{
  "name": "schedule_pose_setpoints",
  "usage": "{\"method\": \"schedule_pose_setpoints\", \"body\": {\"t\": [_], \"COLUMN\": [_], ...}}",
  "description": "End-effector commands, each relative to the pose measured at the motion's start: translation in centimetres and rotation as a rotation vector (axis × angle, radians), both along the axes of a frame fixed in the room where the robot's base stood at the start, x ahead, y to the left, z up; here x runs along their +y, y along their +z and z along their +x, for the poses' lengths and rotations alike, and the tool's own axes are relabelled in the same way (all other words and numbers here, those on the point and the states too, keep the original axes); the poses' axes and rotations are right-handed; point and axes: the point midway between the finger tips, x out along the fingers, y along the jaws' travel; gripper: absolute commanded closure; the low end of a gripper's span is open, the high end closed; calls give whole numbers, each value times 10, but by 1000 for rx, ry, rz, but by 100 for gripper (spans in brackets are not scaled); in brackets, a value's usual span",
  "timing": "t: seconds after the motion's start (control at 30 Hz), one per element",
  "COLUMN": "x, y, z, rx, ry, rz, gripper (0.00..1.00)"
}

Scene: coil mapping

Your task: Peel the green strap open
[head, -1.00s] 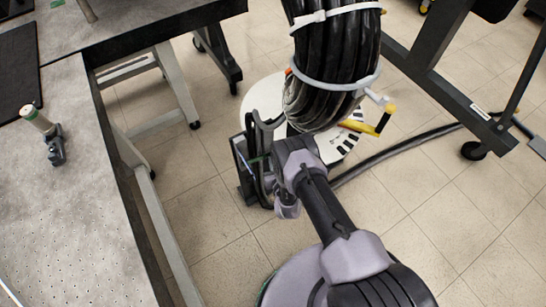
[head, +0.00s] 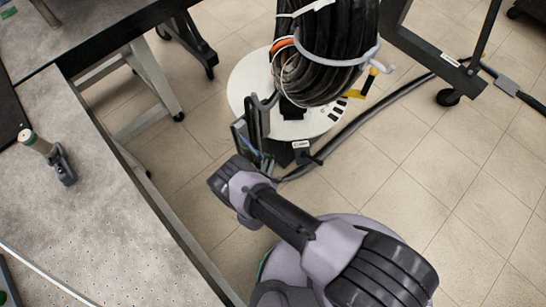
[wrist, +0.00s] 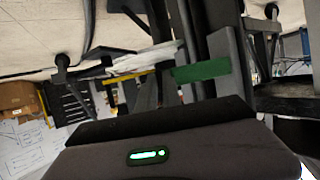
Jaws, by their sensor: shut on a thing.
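A short green strap piece (wrist: 201,70) lies level across the dark upright fingers in the wrist view. My gripper (head: 258,122) is at the left of the large black cable coil (head: 335,45), low beside its round white base, in the head view. Its jaws are shut on the green strap. The coil is bundled with white ties and has an orange band. I cannot make out the strap clearly in the head view, and the wrist view does not show how much is still fastened.
The white base (head: 245,85) stands on the tiled floor with a yellow-handled part (head: 368,82) at its right. A thick black cable (head: 385,98) runs right across the floor. A grey worktable (head: 90,215) fills the left. Open floor lies at the right front.

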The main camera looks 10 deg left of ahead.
Motion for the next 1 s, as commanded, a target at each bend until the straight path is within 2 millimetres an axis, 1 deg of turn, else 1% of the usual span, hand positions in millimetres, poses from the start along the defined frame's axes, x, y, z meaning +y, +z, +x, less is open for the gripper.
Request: {"method": "schedule_pose_setpoints", "body": {"t": [0.03, 0.3, 0.5, 0.6, 0.8, 1.0], "x": [9, 35, 53, 59, 68, 71], "y": [0, -1, 0, 0, 1, 2], "z": [-4, -25, -35, -38, -43, -44], "rx": [-3, -6, -10, -11, -12, -11], "ry": [13, 21, 23, 24, -57, -99], "rz": [6, 12, 15, 16, 15, 13], "gripper": [100, 100, 100, 100, 100, 100]}}
